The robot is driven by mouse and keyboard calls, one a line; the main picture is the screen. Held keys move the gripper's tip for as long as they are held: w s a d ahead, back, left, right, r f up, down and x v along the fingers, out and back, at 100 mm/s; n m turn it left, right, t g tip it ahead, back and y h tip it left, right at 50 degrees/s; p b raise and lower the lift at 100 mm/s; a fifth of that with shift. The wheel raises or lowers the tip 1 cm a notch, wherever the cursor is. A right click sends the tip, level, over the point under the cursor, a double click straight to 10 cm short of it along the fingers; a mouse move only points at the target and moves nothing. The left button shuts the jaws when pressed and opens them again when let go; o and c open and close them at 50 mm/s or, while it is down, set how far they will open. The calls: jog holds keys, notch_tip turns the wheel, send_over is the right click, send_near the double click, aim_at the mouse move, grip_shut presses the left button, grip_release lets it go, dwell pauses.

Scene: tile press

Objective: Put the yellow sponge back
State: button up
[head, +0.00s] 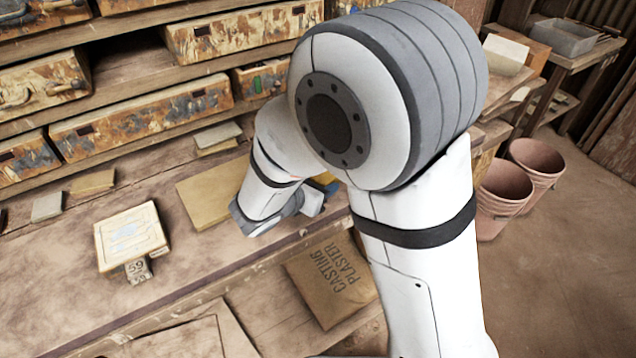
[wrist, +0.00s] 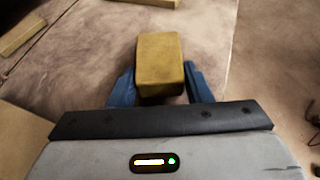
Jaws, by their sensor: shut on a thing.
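The yellow sponge (wrist: 160,62) shows in the wrist view as a small block between the two blue fingers of my gripper (wrist: 159,86). The fingers are shut on its sides, and its far end sticks out past them. It appears held over the brown work surface; I cannot tell the exact gap. In the head view my arm hides nearly all of the gripper, with a bit of blue finger (head: 332,187) showing, and the sponge cannot be made out clearly.
A tan board (head: 204,200) lies on the bench beside my wrist. A pale box (head: 130,236) stands at left, and a casting plaster bag (head: 331,279) lies lower, in front. Shelves with worn drawers (head: 140,118) line the back. Terracotta pots (head: 503,188) stand at right.

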jog(key=shift+f, duration=0.25)
jog(key=o, duration=0.9)
jog(key=shift+r, duration=0.1)
jog(key=shift+r, duration=0.1)
